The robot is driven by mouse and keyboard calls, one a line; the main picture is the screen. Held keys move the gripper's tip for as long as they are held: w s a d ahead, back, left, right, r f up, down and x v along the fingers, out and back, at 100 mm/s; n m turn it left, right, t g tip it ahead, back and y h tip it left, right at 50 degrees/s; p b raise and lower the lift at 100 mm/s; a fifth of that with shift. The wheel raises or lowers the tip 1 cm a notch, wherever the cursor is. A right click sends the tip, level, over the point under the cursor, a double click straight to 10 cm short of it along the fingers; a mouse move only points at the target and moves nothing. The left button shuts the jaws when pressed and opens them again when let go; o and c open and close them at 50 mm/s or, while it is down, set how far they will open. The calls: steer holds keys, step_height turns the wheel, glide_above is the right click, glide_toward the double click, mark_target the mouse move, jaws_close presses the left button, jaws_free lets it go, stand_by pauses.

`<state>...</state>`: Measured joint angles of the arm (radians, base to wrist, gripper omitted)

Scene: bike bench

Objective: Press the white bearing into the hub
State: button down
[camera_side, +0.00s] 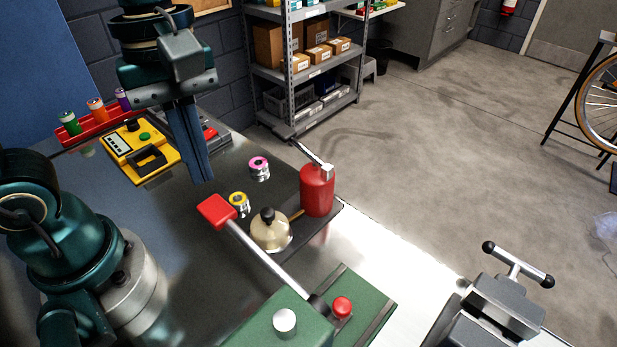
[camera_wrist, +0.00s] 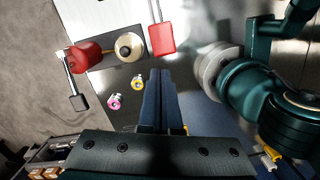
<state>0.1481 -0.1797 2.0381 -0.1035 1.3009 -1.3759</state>
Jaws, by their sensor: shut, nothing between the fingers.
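My gripper (camera_side: 200,176) is shut and empty, pointing down over the bench left of the metal parts; its blue fingers also show in the wrist view (camera_wrist: 158,78). A silver cylindrical part with a pink ring on top (camera_side: 259,167) stands right of the fingers. A similar part with a yellow ring (camera_side: 239,202) stands nearer the camera. Both also lie left of the fingers in the wrist view. A green press-like device (camera_side: 290,310) has a long lever with a red handle (camera_side: 216,211). A pale round piece (camera_side: 285,320) sits on it. I cannot identify a white bearing or the hub.
A red can (camera_side: 317,190) and a cream dome with a black knob (camera_side: 270,232) stand on a dark mat. A yellow box (camera_side: 143,155) and a red rack with coloured jars (camera_side: 97,120) are at the back left. A vise (camera_side: 500,305) is front right.

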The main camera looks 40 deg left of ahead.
steer(key=shift+a+r, duration=0.1)
steer(key=shift+r, duration=0.8)
steer(key=shift+r, duration=0.1)
